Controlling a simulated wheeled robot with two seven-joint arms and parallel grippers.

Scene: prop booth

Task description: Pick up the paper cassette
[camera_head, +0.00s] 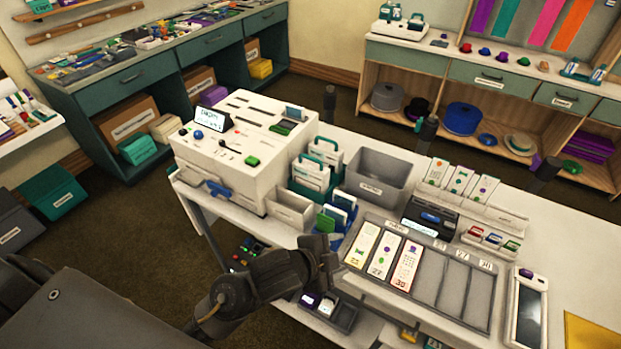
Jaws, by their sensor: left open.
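My left gripper (326,255) is dark and reaches in from the lower left. It is open beside the front edge of the white table (545,225), near the card tray, with nothing visible between its fingers. I cannot tell for certain which item is the paper cassette. A black box with a blue label (430,217) lies on the table behind the card tray, to the right of my left gripper and apart from it. A white machine (240,145) with buttons and a small display stands at the table's left end. My right gripper is not in view.
The card tray (465,290) holds three upright-printed strips and empty slots. A grey bin (380,178), card holders (312,172) and a handheld device (528,308) crowd the table. A lower shelf holds small items. Shelving units stand behind; carpet is open at left.

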